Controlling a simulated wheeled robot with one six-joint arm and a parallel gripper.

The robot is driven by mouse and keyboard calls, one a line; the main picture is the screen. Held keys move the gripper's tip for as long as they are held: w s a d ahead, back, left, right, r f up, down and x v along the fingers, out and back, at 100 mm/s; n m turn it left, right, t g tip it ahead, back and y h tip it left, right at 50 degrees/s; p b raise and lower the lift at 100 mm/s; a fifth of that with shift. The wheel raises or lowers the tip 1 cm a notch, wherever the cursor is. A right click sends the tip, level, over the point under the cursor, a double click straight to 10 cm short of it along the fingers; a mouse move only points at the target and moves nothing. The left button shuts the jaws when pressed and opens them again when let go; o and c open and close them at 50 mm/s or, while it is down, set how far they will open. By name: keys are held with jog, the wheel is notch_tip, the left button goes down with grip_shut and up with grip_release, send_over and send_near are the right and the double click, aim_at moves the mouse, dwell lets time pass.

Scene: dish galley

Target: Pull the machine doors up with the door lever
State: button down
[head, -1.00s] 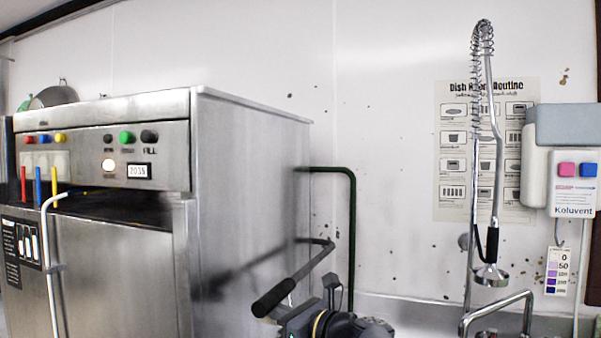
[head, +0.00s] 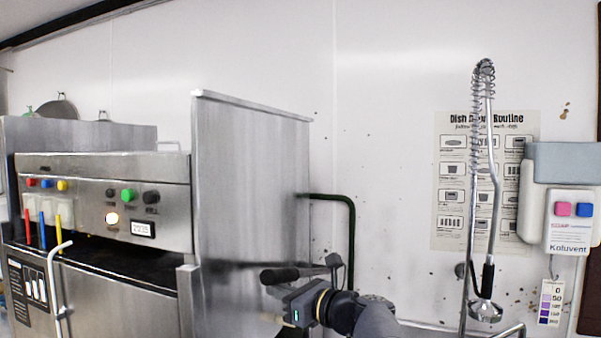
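The steel dish machine (head: 160,212) stands at the left with its control panel. Its tall side door panel (head: 240,180) stands well above the panel's top edge. The door lever (head: 281,275) is at the machine's right side, its black grip pointing left and its bar nearly level. My gripper (head: 296,305) is right at the lever, its body just below and right of the black grip. My fingers are mostly hidden, so I cannot tell whether they close around the lever or only press against it.
A dark pipe (head: 350,230) bends down the wall behind the lever. A spray hose (head: 488,200) hangs at the right beside a wall poster (head: 452,225) and a dispenser (head: 573,220). A white bent handle (head: 53,265) is at the machine's front left.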

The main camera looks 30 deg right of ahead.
jog(key=shift+w+d+r+p, duration=0.1)
jog(key=shift+r+p, duration=0.1)
jog(key=shift+r, duration=0.3)
jog(key=shift+w+d+r+p, duration=0.1)
jog(key=shift+r+p, duration=0.05)
jog(key=shift+r, duration=0.35)
jog(key=w+d+r, duration=0.2)
jog(key=d+r, duration=0.1)
jog(key=r, duration=0.3)
jog(key=w+d+r, duration=0.2)
jog(key=d+r, duration=0.1)
jog(key=r, duration=0.4)
jog(key=s+d+f+b, duration=0.1)
jog(key=s+d+f, duration=0.1)
jog(key=s, duration=0.7)
jog(key=shift+d+f, duration=0.2)
jog(key=shift+d, duration=0.35)
jog(key=x, duration=1)
jog(key=shift+r, duration=0.5)
